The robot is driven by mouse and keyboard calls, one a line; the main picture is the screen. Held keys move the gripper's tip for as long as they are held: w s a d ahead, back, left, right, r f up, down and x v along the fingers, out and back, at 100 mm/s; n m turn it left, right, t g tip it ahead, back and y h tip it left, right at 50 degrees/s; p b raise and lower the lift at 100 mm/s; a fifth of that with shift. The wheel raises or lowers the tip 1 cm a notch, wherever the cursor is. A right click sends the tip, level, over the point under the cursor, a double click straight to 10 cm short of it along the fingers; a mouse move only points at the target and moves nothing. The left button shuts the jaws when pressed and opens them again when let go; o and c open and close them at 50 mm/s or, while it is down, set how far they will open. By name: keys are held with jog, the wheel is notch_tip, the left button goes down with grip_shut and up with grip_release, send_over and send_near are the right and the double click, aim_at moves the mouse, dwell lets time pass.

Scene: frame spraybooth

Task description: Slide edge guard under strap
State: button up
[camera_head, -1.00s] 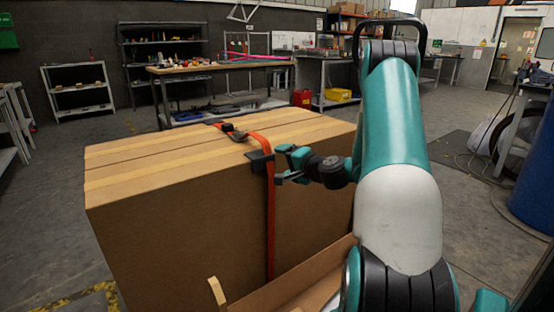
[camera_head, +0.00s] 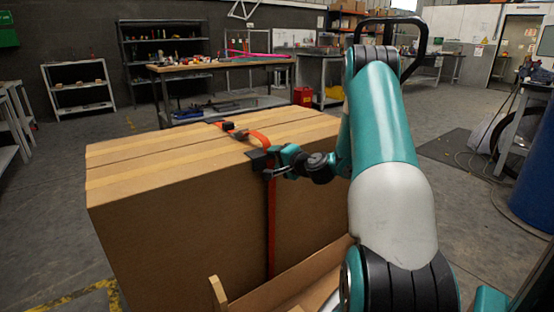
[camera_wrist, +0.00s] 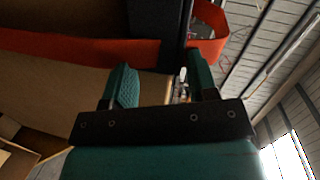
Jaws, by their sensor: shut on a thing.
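The black edge guard (camera_head: 259,159) is at the top front edge of the large cardboard box (camera_head: 170,215), at the orange strap (camera_head: 271,225). The strap crosses the box top and hangs down the front face. My gripper (camera_head: 279,164) is at the guard's right side, shut on it. In the wrist view, the dark guard (camera_wrist: 159,42) lies beyond my gripper's fingers (camera_wrist: 163,85). The strap (camera_wrist: 70,48) runs in from the left and bulges out in a loop right of the guard. How much of the guard is under the strap, I cannot tell.
A dark buckle (camera_head: 238,134) sits on the strap on the box top. An open cardboard tray or box (camera_head: 305,280) stands in front of the large box, below my arm. A workbench (camera_head: 215,66) and shelves stand behind, with free floor between.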

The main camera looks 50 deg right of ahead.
jog(key=shift+o, duration=0.8)
jog(key=shift+d, duration=0.15)
jog(key=shift+s+d, duration=0.2)
jog(key=shift+d, duration=0.55)
jog(key=o, duration=0.8)
jog(key=v, duration=1.7)
jog(key=shift+s+a+b, duration=0.15)
jog(key=shift+s+b, duration=0.05)
jog(key=shift+b, duration=0.2)
